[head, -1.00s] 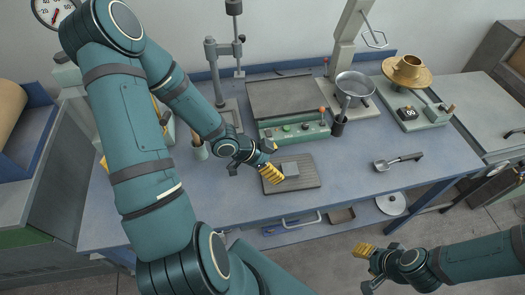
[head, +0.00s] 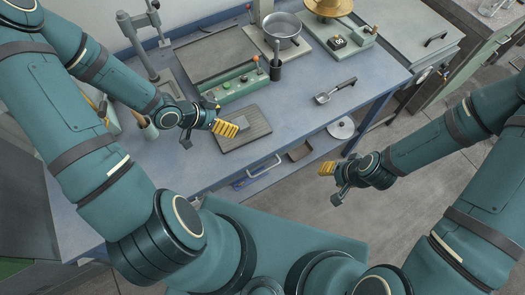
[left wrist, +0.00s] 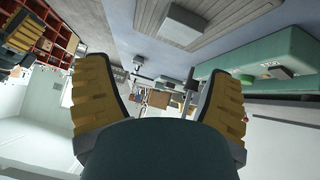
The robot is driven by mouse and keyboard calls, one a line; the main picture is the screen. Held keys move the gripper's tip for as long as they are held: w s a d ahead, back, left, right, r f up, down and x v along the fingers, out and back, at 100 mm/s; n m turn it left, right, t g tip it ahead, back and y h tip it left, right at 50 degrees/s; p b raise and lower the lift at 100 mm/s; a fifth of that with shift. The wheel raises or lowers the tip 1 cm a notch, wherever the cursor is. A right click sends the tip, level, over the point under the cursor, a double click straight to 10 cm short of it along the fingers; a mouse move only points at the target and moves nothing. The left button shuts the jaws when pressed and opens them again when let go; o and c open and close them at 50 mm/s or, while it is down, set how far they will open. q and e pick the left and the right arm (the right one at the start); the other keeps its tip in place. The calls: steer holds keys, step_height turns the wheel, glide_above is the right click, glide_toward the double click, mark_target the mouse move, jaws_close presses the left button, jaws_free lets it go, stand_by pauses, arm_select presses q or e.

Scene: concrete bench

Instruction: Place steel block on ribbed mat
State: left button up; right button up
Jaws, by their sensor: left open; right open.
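The steel block (head: 242,120) is a small grey block lying on the ribbed mat (head: 258,134), a dark grey grooved plate near the front of the blue bench. My left gripper (head: 226,128) is over the mat's left part, close to the block, and hides part of both in the head view. In the left wrist view, the block (left wrist: 182,27) rests on the mat (left wrist: 232,14), beyond the open, empty fingers (left wrist: 160,80). The block is not between them. My right gripper (head: 332,180) is open and empty, off the bench's front edge, above the floor.
Behind the mat stands a green control box (head: 226,92) with knobs. A metal scoop (head: 334,91) lies to the right. A pan (head: 282,29) and a green scale (head: 338,42) are at the back. A stand (head: 145,48) rises at the left.

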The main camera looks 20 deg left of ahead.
arm_select(q)
steer(key=d+f+n, duration=0.1)
steer(key=d, duration=0.1)
steer(key=d+f+n+g, duration=0.1)
steer(key=d, duration=0.2)
steer(key=d+f+n, duration=0.1)
steer(key=d+n, duration=0.1)
steer(key=shift+w+d, duration=0.15)
steer(key=shift+d, duration=0.1)
steer(key=s+d+f+n+g, duration=0.1)
steer(key=d, duration=0.1)
steer(key=s+d+f+n+y, duration=0.1)
steer(key=d, duration=0.1)
steer(key=s+d+f+n+g+y, duration=0.1)
steer(key=shift+s+d+f+n+g, duration=0.25)
steer(key=shift+d+f+n+g, duration=0.05)
steer(key=shift+d, duration=0.1)
steer(key=shift+s+d+f+n+y, duration=0.3)
steer(key=shift+s+f+n, duration=0.1)
steer(key=shift+s, duration=0.1)
steer(key=shift+s, duration=0.1)
